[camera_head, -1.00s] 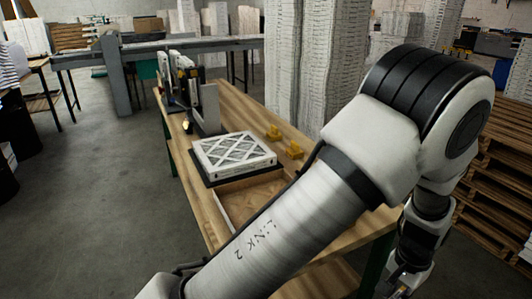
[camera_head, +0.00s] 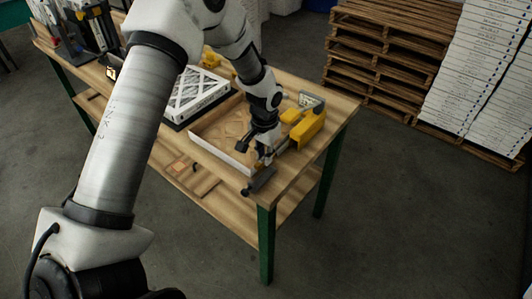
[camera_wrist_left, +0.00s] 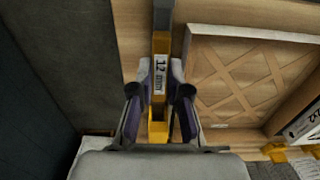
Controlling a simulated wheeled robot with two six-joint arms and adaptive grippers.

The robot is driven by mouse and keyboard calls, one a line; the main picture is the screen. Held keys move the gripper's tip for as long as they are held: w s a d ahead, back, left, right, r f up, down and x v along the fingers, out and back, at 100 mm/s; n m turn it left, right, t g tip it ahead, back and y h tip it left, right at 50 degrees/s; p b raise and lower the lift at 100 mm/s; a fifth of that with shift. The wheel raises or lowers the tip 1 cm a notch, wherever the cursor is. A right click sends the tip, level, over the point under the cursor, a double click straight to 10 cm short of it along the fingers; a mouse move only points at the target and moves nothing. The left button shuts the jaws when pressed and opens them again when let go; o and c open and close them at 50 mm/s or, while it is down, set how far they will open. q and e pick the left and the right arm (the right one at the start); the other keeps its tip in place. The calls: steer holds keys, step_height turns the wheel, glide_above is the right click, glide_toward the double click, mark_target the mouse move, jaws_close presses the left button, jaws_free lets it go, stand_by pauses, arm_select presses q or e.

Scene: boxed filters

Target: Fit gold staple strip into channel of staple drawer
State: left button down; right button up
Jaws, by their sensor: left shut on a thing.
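My left gripper (camera_head: 264,160) reaches down at the near right corner of the workbench, in front of a yellow stapler (camera_head: 308,127). A narrow grey piece, which looks like the staple drawer (camera_wrist_left: 163,18), lies in line beyond the strip. I cannot tell whether they touch or whether the strip sits in the channel. A dark grey part (camera_head: 260,181) sticks out at the table edge below the gripper. My right gripper is not in view.
A shallow open box (camera_head: 236,163) lies on the workbench (camera_head: 340,108) left of the gripper, its crossed lattice also visible in the left wrist view (camera_wrist_left: 240,75). Pallets (camera_head: 378,60) stand beyond the bench.

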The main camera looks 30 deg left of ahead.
mark_target(264, 178)
arm_select(q)
steer(key=shift+s+a+f+b, duration=0.4)
steer(key=shift+a+f+b, duration=0.1)
steer(key=shift+f, duration=0.1)
steer(key=f, duration=0.1)
steer(key=f+b, duration=0.1)
steer(key=w+d+f+b, duration=0.1)
steer(key=f, duration=0.1)
steer(key=shift+s+a+f, duration=0.25)
steer(key=shift+a+f, duration=0.05)
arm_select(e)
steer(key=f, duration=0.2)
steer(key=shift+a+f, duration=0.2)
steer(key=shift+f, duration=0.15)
arm_select(q)
steer(key=shift+w+d, duration=0.1)
steer(key=shift+d, duration=0.1)
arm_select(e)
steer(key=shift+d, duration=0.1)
arm_select(q)
steer(key=shift+a, duration=0.1)
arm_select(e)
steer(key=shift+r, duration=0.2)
arm_select(q)
steer(key=shift+p, duration=0.5)
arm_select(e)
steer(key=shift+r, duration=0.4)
